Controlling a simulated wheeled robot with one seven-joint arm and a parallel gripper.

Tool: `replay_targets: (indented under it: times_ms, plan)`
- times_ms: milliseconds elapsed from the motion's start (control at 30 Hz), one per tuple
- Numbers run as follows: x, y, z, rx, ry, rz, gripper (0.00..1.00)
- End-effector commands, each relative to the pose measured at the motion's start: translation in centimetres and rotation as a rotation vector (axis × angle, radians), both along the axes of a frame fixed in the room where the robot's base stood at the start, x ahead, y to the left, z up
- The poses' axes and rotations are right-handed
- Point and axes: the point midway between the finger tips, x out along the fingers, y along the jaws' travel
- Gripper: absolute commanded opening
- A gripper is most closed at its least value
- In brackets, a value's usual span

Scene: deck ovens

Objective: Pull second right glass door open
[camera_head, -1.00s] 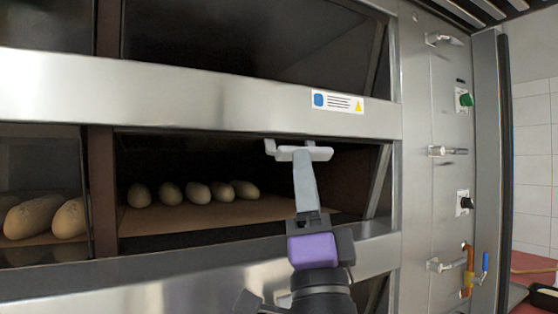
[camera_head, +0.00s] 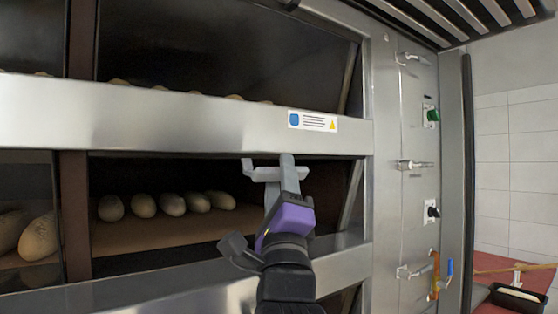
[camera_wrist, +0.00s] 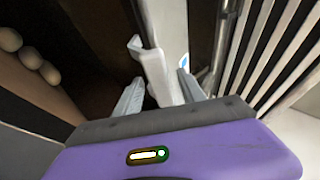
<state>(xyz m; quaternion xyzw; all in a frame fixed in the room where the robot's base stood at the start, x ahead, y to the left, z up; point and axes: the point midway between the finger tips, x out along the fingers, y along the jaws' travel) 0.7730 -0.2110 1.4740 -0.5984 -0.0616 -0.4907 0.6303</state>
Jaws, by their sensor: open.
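The second right glass door (camera_head: 150,175) shows dark in the head view, with several pale loaves (camera_head: 172,204) visible behind it. I cannot tell how far it stands open. Its light grey handle (camera_head: 262,173) sits just under the steel band, at the top of the opening. My gripper (camera_head: 287,178) is open at the handle's right part and overlaps it in the head view. In the wrist view the handle (camera_wrist: 157,75) shows between the two fingers of my gripper (camera_wrist: 160,88). Contact cannot be made out.
A steel band with a label (camera_head: 313,121) runs above the opening. The steel control panel (camera_head: 390,210) with knobs and levers stands to the right. Another loaf (camera_head: 38,236) lies behind the left door. A black tray (camera_head: 515,297) sits at the lower right.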

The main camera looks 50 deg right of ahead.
Motion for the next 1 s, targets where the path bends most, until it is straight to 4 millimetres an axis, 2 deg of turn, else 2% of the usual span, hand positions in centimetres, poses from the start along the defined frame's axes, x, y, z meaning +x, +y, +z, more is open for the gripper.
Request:
replay_targets:
  times_ms: [33, 167, 500, 733, 1000]
  plan:
    - [0.31, -0.43, 0.75, 0.0, 0.0, -0.001, 0.47]
    - [0.89, -0.96, 1.28, -0.001, 0.001, -0.001, 0.47]
    - [1.1, -1.15, 1.36, -0.001, 0.001, -0.001, 0.47]
    - [1.09, -1.14, 1.36, -0.001, 0.001, -0.001, 0.02]
    - [1.09, -1.15, 1.34, -0.001, 0.001, -0.001, 0.0]
